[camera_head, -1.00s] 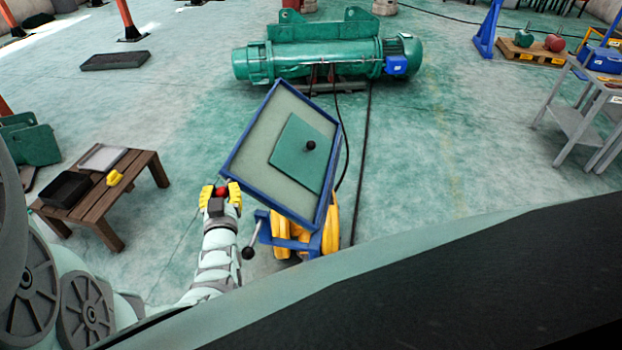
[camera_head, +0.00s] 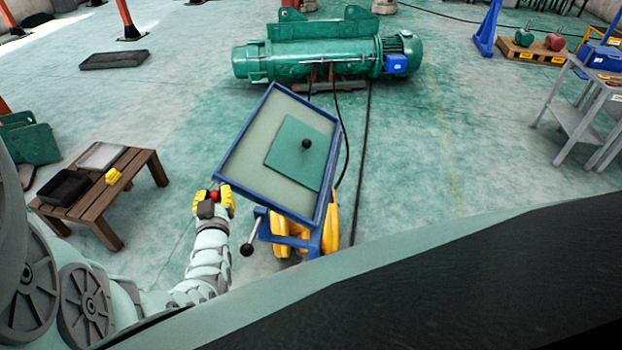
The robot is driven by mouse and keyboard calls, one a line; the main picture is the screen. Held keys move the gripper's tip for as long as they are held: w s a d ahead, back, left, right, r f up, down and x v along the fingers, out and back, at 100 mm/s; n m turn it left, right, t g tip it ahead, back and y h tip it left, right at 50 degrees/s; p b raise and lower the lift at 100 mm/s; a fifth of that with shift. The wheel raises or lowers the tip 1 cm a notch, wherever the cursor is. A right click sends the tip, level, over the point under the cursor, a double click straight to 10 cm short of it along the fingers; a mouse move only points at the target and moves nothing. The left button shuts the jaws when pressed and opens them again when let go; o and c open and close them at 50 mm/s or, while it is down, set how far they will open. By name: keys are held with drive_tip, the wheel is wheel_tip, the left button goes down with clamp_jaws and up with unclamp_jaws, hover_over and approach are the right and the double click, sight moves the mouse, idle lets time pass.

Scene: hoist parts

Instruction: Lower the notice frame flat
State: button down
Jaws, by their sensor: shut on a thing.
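The notice frame (camera_head: 228,147) is a blue-edged tray-like panel with a pale inside. It sits tilted on a blue stand with yellow parts (camera_head: 328,229) in the middle of the view. A green square plate (camera_head: 290,152) with a black knob (camera_head: 306,144) lies on its face. My gripper (camera_head: 214,194), with yellow fingers, is at the frame's lower left corner, shut on a small red knob (camera_head: 213,196) there. The fingers partly hide the knob. A lever with a black ball (camera_head: 246,250) sticks out from the stand, just right of my arm.
A wooden bench (camera_head: 103,193) with a black tray, a grey tray and a yellow item stands at left. A large green hoist (camera_head: 322,60) lies behind the frame, with dark cables (camera_head: 361,160) on the floor. A grey cart (camera_head: 578,120) stands at right.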

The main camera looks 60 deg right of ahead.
drive_tip(key=shift+w+a+f+n+g+b, duration=0.15)
drive_tip(key=shift+w+f+n+b, duration=0.25)
drive_tip(key=shift+f, duration=0.5)
drive_tip(key=shift+w+a+f+n+g+b, duration=0.1)
drive_tip(key=shift+w+a+f+n+b, duration=0.3)
drive_tip(key=shift+f, duration=0.5)
drive_tip(key=shift+w+d+f+n+g+b, duration=0.15)
drive_tip(key=shift+w+f+b, duration=0.3)
drive_tip(key=shift+f, duration=0.45)
drive_tip(key=shift+w+a+f+n+y+b, duration=0.1)
drive_tip(key=shift+f+n+y+b, duration=0.1)
drive_tip(key=shift+f+b, duration=0.2)
drive_tip(key=shift+w+a+f+n+y+b, duration=0.15)
drive_tip(key=shift+f+y+b, duration=0.1)
drive_tip(key=shift+f, duration=0.15)
drive_tip(key=shift+f+g, duration=0.3)
drive_tip(key=shift+f+b, duration=0.1)
drive_tip(key=shift+b, duration=0.2)
drive_tip(key=shift+f+n+b, duration=0.3)
drive_tip(key=shift+f+b, duration=0.1)
drive_tip(key=shift+f, duration=0.05)
drive_tip(key=shift+n+g, duration=0.5)
drive_tip(key=shift+n, duration=0.3)
drive_tip(key=shift+w+a+f+b, duration=0.1)
drive_tip(key=shift+w+f+b, duration=0.05)
drive_tip(key=shift+f+b, duration=1)
drive_tip(key=shift+w+a+f+b, duration=0.1)
drive_tip(key=shift+w+f+b, duration=0.05)
drive_tip(key=shift+f+b, duration=0.95)
